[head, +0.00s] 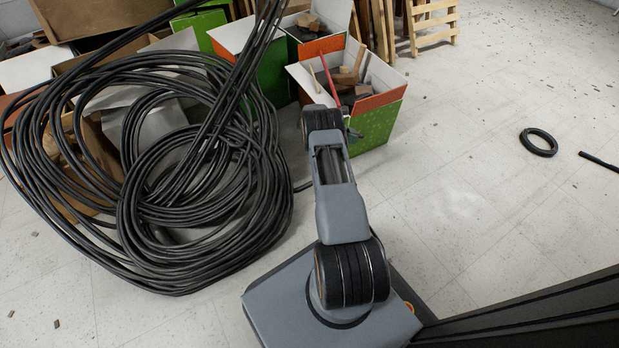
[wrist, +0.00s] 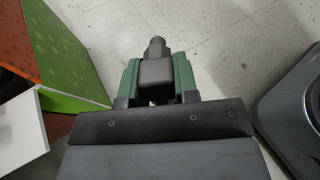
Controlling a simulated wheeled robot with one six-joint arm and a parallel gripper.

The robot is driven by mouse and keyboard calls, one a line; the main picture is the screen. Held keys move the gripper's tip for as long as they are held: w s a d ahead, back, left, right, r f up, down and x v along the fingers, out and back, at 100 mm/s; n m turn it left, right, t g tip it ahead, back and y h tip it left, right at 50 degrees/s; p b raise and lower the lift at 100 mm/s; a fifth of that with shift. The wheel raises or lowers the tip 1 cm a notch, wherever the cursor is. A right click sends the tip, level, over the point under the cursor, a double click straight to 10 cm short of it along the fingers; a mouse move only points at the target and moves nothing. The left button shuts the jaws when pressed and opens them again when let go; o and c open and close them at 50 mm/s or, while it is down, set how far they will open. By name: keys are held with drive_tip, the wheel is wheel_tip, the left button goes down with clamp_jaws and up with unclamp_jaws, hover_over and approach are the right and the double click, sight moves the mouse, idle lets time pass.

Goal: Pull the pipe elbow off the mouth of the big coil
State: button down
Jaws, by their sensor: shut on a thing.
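The big coil (head: 270,215) of dark hose fills the left of the head view, its loops leaning over boxes and floor. A short dark hose end (head: 302,187) sticks out at its right side, close to my arm. In the wrist view my gripper (wrist: 156,68) has its green fingers shut on a dark grey fitting, the pipe elbow (wrist: 156,48), whose narrower stub points away from me. No hose shows joined to the elbow there; pale floor lies around it. In the head view my arm hides most of the gripper, and the elbow cannot be made out.
A green and orange box (head: 375,125) with wood scraps stands just beyond my arm; its side also shows in the wrist view (wrist: 60,60). More boxes and wooden frames stand behind. A small black ring (head: 538,143) and a dark rod (head: 600,160) lie right. Floor between is clear.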

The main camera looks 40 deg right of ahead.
drive_tip(key=shift+d+r, duration=0.1)
drive_tip(key=shift+r, duration=0.2)
idle(0.4)
drive_tip(key=shift+d+r+p, duration=0.3)
drive_tip(key=shift+r+p, duration=0.05)
drive_tip(key=shift+r, duration=0.5)
drive_tip(key=shift+d+r+p, duration=0.35)
drive_tip(key=shift+r, duration=0.5)
drive_tip(key=shift+d+r+p, duration=0.3)
drive_tip(key=shift+r+p, duration=0.05)
drive_tip(key=shift+r, duration=0.5)
